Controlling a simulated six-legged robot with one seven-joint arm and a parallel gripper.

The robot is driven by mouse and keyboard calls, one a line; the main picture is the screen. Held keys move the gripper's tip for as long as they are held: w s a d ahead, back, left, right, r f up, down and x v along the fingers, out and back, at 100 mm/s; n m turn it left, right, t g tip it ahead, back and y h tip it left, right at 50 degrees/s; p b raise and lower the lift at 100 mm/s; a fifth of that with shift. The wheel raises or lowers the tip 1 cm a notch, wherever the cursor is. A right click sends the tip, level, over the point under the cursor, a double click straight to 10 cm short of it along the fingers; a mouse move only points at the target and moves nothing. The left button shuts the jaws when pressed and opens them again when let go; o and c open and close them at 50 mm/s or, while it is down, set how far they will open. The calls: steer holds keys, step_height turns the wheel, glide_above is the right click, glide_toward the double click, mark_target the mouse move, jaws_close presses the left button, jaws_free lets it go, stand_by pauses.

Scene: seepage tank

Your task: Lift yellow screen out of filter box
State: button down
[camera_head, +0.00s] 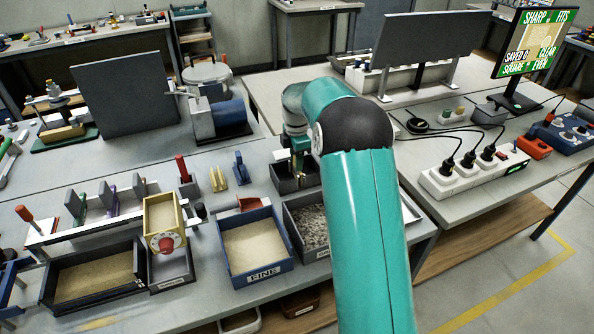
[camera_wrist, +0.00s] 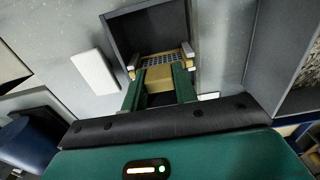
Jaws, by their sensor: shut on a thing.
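The yellow screen (camera_wrist: 158,80) has a tan-yellow grip block and a pale mesh between yellow ends. It shows in the wrist view at the near end of the dark grey filter box (camera_wrist: 122,40). My gripper (camera_wrist: 159,84) has two green fingers, one on each side of the grip block, and is shut on it. In the head view the filter box (camera_head: 286,184) stands on the bench just left of my teal arm, under my gripper (camera_head: 297,168). The screen cannot be made out clearly there. How deep the screen sits in the box cannot be told.
A sand tray marked FINE (camera_head: 262,276) and a gravel tray (camera_head: 296,238) stand in front of the filter box. A yellow-framed box with a red knob (camera_head: 164,222) is at left. A blue clip-like piece (camera_head: 240,168) and a motor unit (camera_head: 218,115) stand close by.

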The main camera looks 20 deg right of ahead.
steer(key=shift+s, duration=0.15)
steer(key=shift+r, duration=0.55)
steer(key=shift+r, duration=0.95)
stand_by(0.4)
steer(key=shift+r, duration=2)
